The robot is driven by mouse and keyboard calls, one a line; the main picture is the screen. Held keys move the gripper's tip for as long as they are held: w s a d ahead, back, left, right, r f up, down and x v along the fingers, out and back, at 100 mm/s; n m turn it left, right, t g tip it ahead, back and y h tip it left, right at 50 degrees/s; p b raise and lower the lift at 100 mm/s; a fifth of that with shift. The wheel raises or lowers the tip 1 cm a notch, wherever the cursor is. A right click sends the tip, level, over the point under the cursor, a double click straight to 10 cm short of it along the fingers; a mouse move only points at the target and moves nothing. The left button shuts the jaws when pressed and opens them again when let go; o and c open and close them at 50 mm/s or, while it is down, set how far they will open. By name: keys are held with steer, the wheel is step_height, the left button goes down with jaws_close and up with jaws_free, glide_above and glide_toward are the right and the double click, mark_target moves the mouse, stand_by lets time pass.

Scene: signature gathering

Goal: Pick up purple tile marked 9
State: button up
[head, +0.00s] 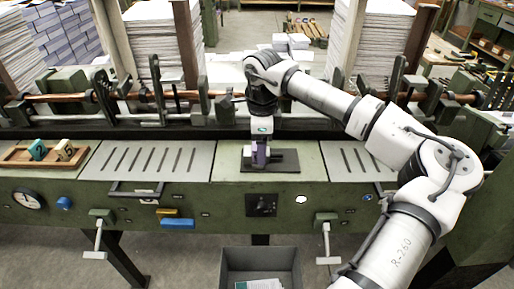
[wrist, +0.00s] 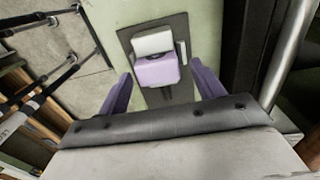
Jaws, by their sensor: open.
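A purple tile (wrist: 156,71) with a pale, whitish upper part stands on a dark plate (wrist: 181,25) in the wrist view. No number is legible on it. My gripper (wrist: 161,76) has its two purple fingers apart, one on each side of the tile and nearer the camera; whether they touch it I cannot tell. In the head view my gripper (head: 261,156) points down over the left part of the dark plate (head: 287,161) on the green machine's top. The tile there is hard to tell from the purple fingers.
Slotted grey panels (head: 136,160) flank the plate. A rail with clamps and paper stacks (head: 155,45) stands behind. A grey bin (head: 261,266) is below in front.

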steer(key=shift+f, duration=0.2)
steer(key=c, duration=1.2)
steer(key=shift+o, duration=0.2)
steer(key=shift+r, duration=0.1)
